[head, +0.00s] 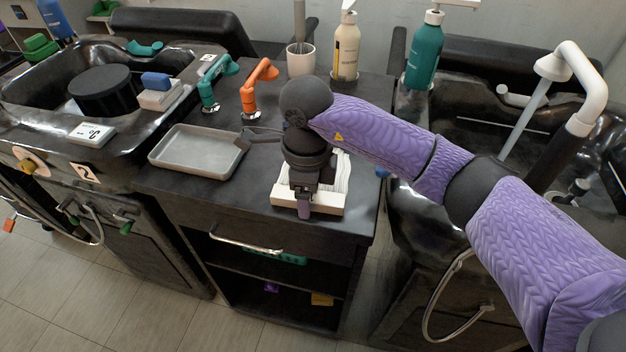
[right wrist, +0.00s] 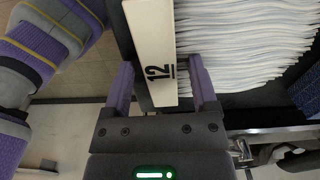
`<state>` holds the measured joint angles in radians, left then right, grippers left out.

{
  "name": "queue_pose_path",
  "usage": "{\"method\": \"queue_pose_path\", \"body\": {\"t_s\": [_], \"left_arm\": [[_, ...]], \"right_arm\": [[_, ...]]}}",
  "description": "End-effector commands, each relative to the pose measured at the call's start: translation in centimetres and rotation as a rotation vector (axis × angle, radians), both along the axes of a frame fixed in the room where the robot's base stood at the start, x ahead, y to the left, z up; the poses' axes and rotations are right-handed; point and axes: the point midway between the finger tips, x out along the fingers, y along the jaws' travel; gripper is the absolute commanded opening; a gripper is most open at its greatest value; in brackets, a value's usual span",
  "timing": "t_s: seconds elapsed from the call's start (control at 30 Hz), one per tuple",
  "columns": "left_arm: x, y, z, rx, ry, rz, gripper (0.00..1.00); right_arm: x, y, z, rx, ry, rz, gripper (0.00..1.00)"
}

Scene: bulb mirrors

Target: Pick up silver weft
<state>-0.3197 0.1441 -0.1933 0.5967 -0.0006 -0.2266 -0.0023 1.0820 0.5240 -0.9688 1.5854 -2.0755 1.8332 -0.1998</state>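The silver weft (right wrist: 245,50) is a stack of pale, wavy strands lying along a white bar (right wrist: 160,60) marked 12. In the head view the weft (head: 342,172) sits on the middle counter, partly hidden by my right gripper. My right gripper (right wrist: 162,88) is open. In the right wrist view its two purple fingers stand apart on either side of the end of the bar, with gaps visible. In the head view the right gripper (head: 304,208) points down over the front of the bar. My left gripper is not in view.
A grey metal tray (head: 196,152) lies left of the weft on the counter (head: 240,203). Black basins flank the counter; the right one has a white faucet (head: 590,85).

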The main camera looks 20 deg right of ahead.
Motion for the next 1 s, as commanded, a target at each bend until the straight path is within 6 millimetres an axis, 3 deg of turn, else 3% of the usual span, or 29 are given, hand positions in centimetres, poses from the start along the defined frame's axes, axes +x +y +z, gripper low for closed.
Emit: {"method": "queue_pose_path", "body": {"t_s": [0.03,0.33,0.63,0.9,1.0], "left_arm": [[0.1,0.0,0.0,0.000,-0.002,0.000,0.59],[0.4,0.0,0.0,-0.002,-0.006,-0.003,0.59],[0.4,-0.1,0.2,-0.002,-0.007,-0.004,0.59],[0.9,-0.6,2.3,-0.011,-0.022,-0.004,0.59],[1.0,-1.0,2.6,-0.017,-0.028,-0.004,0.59]], "right_arm": [[0.0,0.0,0.0,0.000,0.000,0.000,0.62],[0.0,0.0,0.0,0.001,-0.001,0.000,0.00],[0.0,0.0,0.6,0.001,-0.002,0.000,0.00],[0.1,0.0,7.6,0.001,-0.005,-0.001,0.00],[0.0,0.0,9.3,0.002,-0.003,-0.001,0.00]]}}
